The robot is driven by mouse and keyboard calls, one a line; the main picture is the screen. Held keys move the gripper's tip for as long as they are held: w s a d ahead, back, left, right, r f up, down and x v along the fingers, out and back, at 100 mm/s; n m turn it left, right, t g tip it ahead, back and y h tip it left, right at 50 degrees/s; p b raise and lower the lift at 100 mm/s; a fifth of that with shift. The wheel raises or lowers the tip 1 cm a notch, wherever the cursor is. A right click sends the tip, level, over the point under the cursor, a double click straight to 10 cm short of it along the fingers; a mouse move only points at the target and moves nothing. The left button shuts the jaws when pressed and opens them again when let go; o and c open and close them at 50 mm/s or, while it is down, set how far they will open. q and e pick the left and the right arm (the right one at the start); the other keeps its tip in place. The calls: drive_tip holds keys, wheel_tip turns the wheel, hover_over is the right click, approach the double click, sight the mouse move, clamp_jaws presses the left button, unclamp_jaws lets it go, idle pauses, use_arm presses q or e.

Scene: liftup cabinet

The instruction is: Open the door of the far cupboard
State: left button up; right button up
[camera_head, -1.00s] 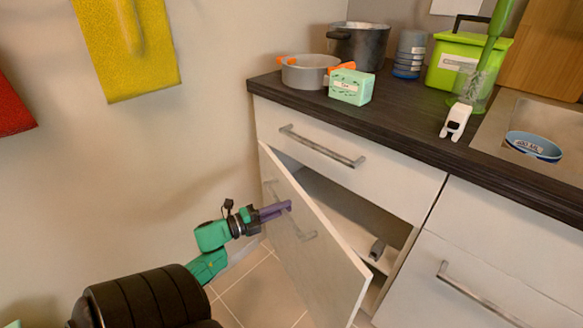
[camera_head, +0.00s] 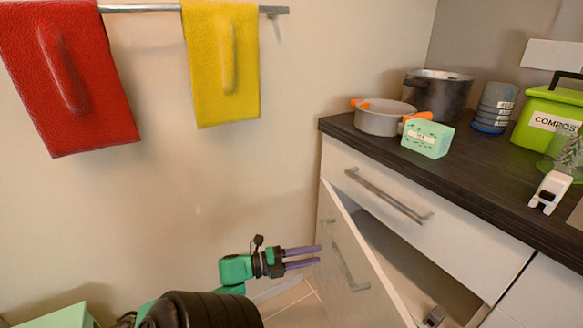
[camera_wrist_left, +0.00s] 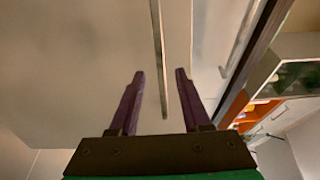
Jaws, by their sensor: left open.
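The cupboard door (camera_head: 345,275) is a pale panel under the top drawer. It stands ajar, with a dark gap showing along its right side. Its metal handle (camera_head: 350,262) is on the outer face. My left gripper (camera_head: 318,256) is open and empty, just left of this handle in the head view. In the left wrist view, the two purple fingers (camera_wrist_left: 160,75) are apart, and a thin bar (camera_wrist_left: 158,60), seemingly the handle, shows between them. Whether anything touches is unclear. My right gripper is not in view.
The closed top drawer (camera_head: 440,235) has a long handle (camera_head: 390,195). The dark worktop (camera_head: 465,165) above carries pots, a green box and a bin. Red (camera_head: 75,80) and yellow (camera_head: 222,65) towels hang on the left wall. A small grey object (camera_head: 435,316) lies inside the cupboard.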

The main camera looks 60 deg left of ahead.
use_arm(q)
drive_tip(key=v, duration=0.7)
drive_tip(key=shift+c, duration=0.3)
clamp_jaws()
